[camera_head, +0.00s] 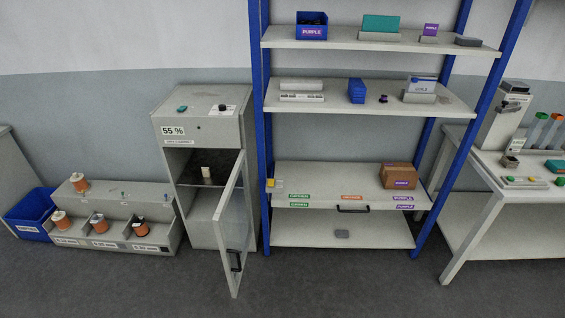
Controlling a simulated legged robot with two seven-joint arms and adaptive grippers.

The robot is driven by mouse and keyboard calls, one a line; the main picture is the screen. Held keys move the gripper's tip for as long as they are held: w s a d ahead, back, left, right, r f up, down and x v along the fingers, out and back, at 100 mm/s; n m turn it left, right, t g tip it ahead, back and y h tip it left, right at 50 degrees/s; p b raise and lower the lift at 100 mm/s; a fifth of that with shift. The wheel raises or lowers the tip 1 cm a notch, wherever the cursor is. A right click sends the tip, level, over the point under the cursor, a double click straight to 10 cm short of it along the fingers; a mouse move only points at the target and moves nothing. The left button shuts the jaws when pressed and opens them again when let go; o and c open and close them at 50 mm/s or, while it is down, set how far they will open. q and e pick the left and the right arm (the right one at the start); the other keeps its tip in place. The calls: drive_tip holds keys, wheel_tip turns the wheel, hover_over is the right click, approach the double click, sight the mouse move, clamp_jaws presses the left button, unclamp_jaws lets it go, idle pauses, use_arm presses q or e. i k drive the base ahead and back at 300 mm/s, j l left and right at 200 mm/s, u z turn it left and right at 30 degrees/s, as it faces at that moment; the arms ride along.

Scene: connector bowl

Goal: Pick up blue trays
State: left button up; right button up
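A blue tray (311,32) with a purple label reading "PURPLE" stands at the left of the top shelf, with dark contents showing at its rim. A larger blue tray (28,226) with a white label sits on the floor at the far left. A small blue block-like object (357,91) stands on the middle shelf; I cannot tell whether it is a tray or a stack. Neither of my grippers is in view.
A shelf rack with blue posts (259,130) stands in the middle. Left of it, a grey cabinet (205,125) has its glass door (230,225) swung open. A spool stand (115,225) sits on the floor. A white table (490,175) is at right. The foreground floor is clear.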

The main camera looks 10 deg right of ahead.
sight(357, 90)
drive_tip(key=i+l, duration=0.15)
drive_tip(key=l, duration=0.2)
drive_tip(key=i+l, duration=0.15)
drive_tip(key=l, duration=0.2)
drive_tip(key=i+l+z, duration=0.1)
drive_tip(key=l, duration=0.25)
drive_tip(key=i+l, duration=0.2)
drive_tip(key=l, duration=0.15)
